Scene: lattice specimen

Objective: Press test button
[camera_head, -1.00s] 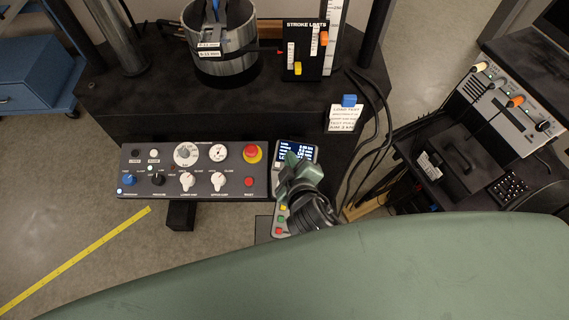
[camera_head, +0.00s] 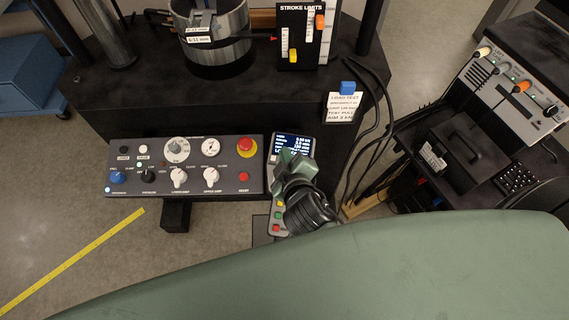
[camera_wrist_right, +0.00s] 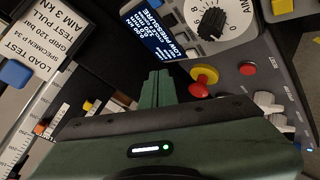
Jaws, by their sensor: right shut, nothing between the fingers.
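A narrow control unit with a lit screen (camera_head: 292,144) stands right of the main panel. Small yellow (camera_head: 281,204), green (camera_head: 279,215) and red (camera_head: 276,228) buttons show on its lower part. I cannot read which button is the test button. My right gripper (camera_head: 286,158) is shut and empty, over the unit just below the screen, hiding its middle. In the right wrist view the shut fingers (camera_wrist_right: 157,88) show near the screen (camera_wrist_right: 152,38); I cannot tell whether they touch anything. My left gripper is not in view.
The main panel (camera_head: 205,188) carries knobs, a red emergency stop (camera_head: 246,147) and a red reset button (camera_head: 243,176). A load-test note (camera_head: 343,107) hangs on the dark machine. Black cables (camera_head: 375,130) run right of the unit. A cart with a console (camera_head: 510,90) stands at right.

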